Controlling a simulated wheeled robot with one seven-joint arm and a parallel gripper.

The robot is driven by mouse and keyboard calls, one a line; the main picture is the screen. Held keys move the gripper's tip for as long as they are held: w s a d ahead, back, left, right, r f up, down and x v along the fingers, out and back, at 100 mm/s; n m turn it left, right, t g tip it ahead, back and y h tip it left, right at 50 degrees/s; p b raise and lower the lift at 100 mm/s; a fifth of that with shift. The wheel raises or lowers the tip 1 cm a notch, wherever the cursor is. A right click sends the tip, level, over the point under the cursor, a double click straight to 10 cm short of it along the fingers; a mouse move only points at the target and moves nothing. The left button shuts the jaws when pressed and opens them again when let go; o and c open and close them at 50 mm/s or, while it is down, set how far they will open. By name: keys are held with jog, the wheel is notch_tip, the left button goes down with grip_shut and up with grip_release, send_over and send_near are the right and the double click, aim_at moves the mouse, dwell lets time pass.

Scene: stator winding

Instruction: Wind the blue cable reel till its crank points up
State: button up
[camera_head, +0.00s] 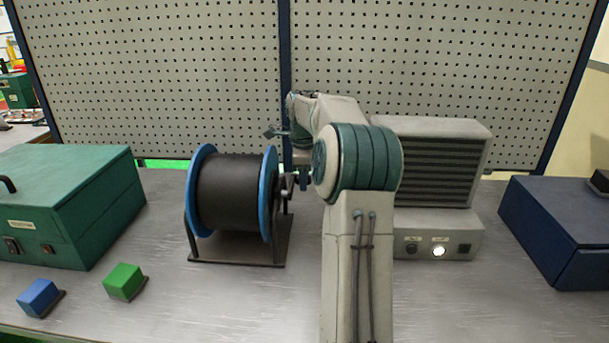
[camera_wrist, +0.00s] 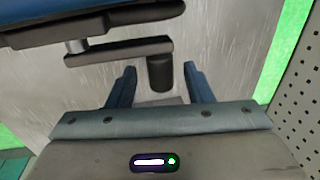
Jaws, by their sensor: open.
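The blue cable reel (camera_head: 204,190) has blue flanges and dark cable, and sits in a dark stand (camera_head: 235,252) left of my arm. Its crank is on the right side, partly hidden by my arm in the head view. In the wrist view the dark crank arm (camera_wrist: 110,52) runs sideways from a pale shaft to a dark handle (camera_wrist: 159,76). My gripper (camera_wrist: 160,67) is open, with one blue finger on each side of the handle and visible gaps to both. I cannot tell the crank's exact angle.
A green case (camera_head: 70,190) stands at the left, with a blue block (camera_head: 39,297) and a green block (camera_head: 124,281) in front. A grey louvred unit (camera_head: 440,232) is behind my arm, and a dark blue box (camera_head: 560,235) at the right. A pegboard (camera_head: 180,80) closes the back.

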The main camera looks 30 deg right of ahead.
grip_shut()
jog(key=shift+t+b, duration=0.3)
jog(key=shift+b, duration=0.45)
